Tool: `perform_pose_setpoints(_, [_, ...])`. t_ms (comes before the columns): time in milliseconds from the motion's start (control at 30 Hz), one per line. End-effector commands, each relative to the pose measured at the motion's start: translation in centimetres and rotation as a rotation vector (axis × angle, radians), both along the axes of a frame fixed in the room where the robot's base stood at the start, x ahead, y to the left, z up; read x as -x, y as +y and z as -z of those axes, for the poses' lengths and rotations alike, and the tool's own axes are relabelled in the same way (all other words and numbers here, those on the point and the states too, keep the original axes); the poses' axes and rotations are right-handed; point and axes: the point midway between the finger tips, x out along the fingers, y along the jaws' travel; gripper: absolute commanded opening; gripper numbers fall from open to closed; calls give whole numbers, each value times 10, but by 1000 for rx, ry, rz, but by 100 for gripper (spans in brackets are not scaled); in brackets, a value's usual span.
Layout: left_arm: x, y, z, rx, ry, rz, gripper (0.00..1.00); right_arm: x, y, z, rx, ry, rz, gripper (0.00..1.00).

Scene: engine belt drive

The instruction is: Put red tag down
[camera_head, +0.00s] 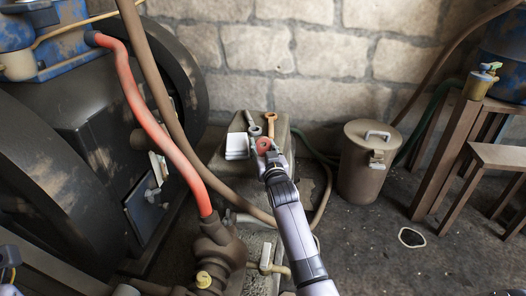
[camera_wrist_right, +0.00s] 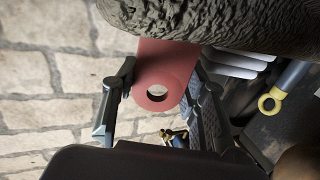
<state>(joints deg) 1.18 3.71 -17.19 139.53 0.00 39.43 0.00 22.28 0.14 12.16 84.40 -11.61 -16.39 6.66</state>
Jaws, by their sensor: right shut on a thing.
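The red tag (camera_head: 263,145) is a flat red piece with a round hole, over the top of a stone-like block (camera_head: 224,170). My right gripper (camera_head: 267,158) is shut on it. In the right wrist view the red tag (camera_wrist_right: 160,62) sits between the two fingers of the gripper (camera_wrist_right: 158,92). Its far end meets the rough block surface (camera_wrist_right: 190,22) in that view; I cannot tell whether it touches. I do not make out my left gripper.
White plates (camera_head: 237,146) and ring-ended tools (camera_head: 271,119) lie on the block close to the tag. A lidded brown can (camera_head: 362,175) stands to the right. A large machine with a red hose (camera_head: 142,105) fills the left. Open floor (camera_head: 370,250) lies at the lower right.

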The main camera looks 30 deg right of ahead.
Motion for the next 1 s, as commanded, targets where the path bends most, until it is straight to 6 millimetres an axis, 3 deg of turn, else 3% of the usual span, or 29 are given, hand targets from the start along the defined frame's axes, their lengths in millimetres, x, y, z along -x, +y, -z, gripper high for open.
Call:
perform_pose_setpoints(333, [0, 0, 0, 0, -1, 0, 44, 0, 0, 2, 0, -1, 0, 21])
perform_pose_setpoints(367, [0, 0, -1, -1, -1, 0, 44, 0, 0, 2, 1, -2, 0, 42])
perform_pose_setpoints(467, [0, 0, -1, -1, 0, 0, 44, 0, 0, 2, 0, -1, 0, 48])
perform_pose_setpoints(800, [0, 0, -2, -1, 0, 1, 44, 0, 0, -2, 0, -1, 0, 48])
perform_pose_setpoints(900, [1, 0, -7, 1, -3, 1, 44, 10, 3, -2, -1, 2, -1, 48])
perform_pose_setpoints(1000, [-3, 1, 3, 3, 47, 2, 44, 27, 8, -4, -2, 3, -1, 48])
